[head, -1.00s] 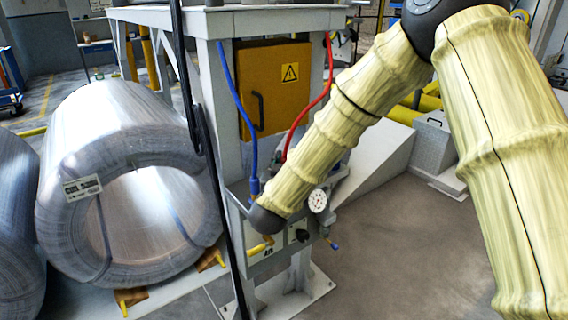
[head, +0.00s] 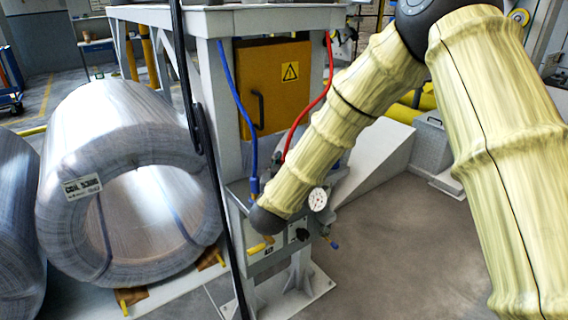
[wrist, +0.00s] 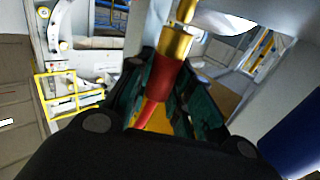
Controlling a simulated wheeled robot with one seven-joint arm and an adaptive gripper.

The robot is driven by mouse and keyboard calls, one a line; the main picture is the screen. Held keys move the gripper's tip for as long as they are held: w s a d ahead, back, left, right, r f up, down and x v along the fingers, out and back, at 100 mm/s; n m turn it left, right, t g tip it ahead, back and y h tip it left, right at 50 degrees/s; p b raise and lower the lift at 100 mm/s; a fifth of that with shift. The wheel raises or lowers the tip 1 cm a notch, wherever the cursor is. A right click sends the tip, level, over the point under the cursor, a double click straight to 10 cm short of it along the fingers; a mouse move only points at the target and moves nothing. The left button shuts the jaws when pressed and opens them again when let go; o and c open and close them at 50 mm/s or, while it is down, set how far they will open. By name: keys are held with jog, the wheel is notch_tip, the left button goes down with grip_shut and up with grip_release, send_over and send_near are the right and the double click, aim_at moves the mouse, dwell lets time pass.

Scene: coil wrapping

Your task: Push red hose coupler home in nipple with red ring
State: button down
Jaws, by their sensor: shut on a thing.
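In the wrist view the red hose coupler (wrist: 158,78) sits between the dark teal fingers of my gripper (wrist: 166,72), which is shut on it. The coupler has a brass collar (wrist: 174,43) at its far end. A narrower brass stem (wrist: 186,11) lies in line beyond the collar, at the top edge. I cannot tell a red ring there, nor how deep the coupler sits. In the head view the red hose (head: 303,117) runs down behind my forearm, which hides my gripper and the coupler.
A blue hose (head: 238,110) drops to a fitting on the grey panel, left of my forearm. A pressure gauge (head: 318,199) and yellow-handled valve (head: 258,247) are close by. A black cable (head: 203,140) hangs in front.

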jog(key=shift+f+b, duration=0.5)
jog(key=shift+f, duration=0.75)
jog(key=c, duration=1.2)
grip_release()
jog(key=shift+s, duration=0.1)
jog(key=s, duration=0.4)
jog(key=s+a, duration=0.1)
jog(key=s, duration=0.3)
jog(key=s+a, duration=0.1)
jog(key=s, duration=0.2)
jog(key=shift+s, duration=0.4)
jog(key=shift+d+f, duration=0.1)
